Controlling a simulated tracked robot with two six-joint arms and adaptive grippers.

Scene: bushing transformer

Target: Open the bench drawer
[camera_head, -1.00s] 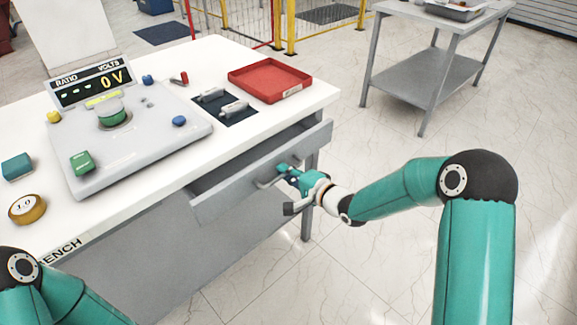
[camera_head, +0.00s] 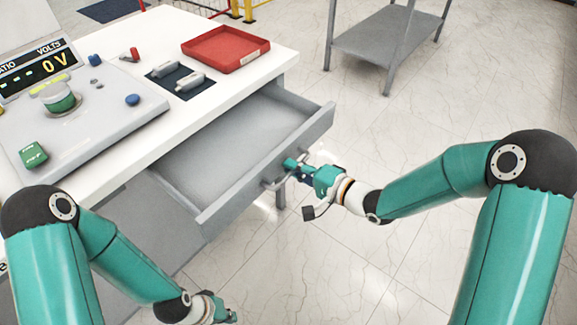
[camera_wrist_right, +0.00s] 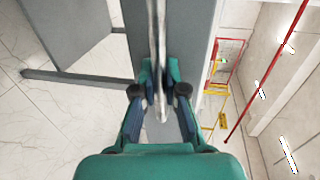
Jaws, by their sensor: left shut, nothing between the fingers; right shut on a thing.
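The grey bench drawer (camera_head: 240,135) is pulled well out from under the white bench top, and its inside shows bare. Its bar handle (camera_head: 272,184) is on the drawer front. My right gripper (camera_head: 292,168) is shut on the handle. In the right wrist view the handle (camera_wrist_right: 158,60) runs between the two fingers of the right gripper (camera_wrist_right: 158,92). My left gripper (camera_head: 228,316) is at the bottom of the head view, shut and empty, below and apart from the drawer.
On the bench (camera_head: 215,95) are a red tray (camera_head: 225,48), a dark mat with two small metal parts, and a grey test unit (camera_head: 100,115) with a lit display. A grey side table (camera_head: 375,40) stands at the back right. The floor right of the drawer is clear.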

